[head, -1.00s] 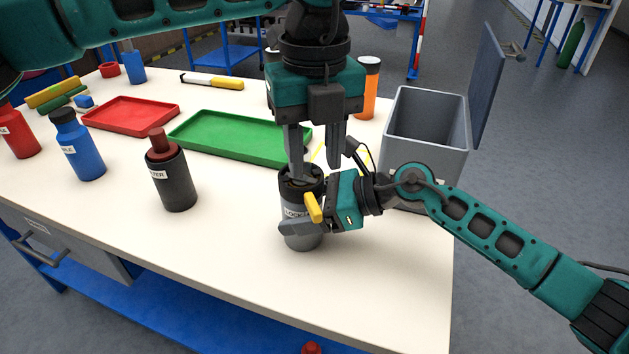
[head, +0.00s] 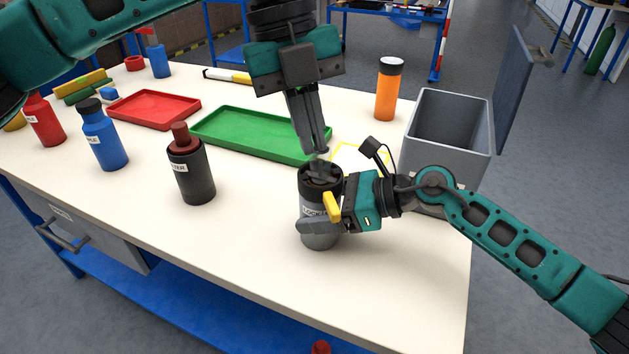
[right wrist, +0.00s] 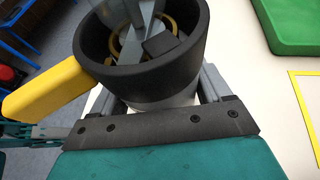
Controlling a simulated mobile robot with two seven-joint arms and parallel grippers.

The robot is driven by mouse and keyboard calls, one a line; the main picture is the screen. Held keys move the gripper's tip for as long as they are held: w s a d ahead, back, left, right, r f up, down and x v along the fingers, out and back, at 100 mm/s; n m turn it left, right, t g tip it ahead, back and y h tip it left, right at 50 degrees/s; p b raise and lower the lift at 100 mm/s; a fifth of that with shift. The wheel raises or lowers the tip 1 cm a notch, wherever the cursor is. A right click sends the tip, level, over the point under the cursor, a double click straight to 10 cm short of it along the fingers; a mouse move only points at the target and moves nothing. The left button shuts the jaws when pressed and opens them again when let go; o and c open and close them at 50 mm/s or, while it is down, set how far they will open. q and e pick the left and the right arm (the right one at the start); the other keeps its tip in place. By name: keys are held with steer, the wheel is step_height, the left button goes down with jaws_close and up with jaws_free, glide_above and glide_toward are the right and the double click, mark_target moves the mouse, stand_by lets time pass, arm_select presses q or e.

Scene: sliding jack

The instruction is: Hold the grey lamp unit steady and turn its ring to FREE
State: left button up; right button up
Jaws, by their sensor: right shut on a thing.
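The grey lamp unit (head: 318,240) stands upright near the table's front right, with a black ring (head: 310,180) on top. A yellow lever juts from the ring and shows large in the right wrist view (right wrist: 45,95). A label on the unit seems to read LOCKED, partly hidden. My right gripper (head: 325,215) is shut on the lamp unit from the right side. My left gripper (head: 322,152) points down over the ring's opening, its fingers close together. Grey parts show inside the ring in the right wrist view; I cannot tell whether the left fingertips touch them.
A black bottle with a red top (head: 192,180) stands left of the unit. A green tray (head: 255,150) and red tray (head: 150,112) lie behind. An open grey bin (head: 450,135) and an orange bottle (head: 388,95) are behind right. The front of the table is clear.

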mark_target(338, 210)
arm_select(q)
steer(key=a+f+h, duration=0.1)
steer(key=a, duration=0.2)
steer(key=a+f+h, duration=0.1)
steer(key=a, duration=0.2)
steer(key=a+n+g+h, duration=0.1)
steer(key=a+h, duration=0.1)
steer(key=a, duration=0.1)
steer(key=shift+w+f, duration=0.3)
steer(key=shift+f, duration=0.1)
jaws_close()
steer(key=s+d+f, duration=0.1)
steer(key=d+f, duration=0.7)
steer(key=d, duration=0.1)
steer(key=shift+s+a, duration=0.1)
steer(key=shift+s+d, duration=0.1)
steer(key=shift+d, duration=1.45)
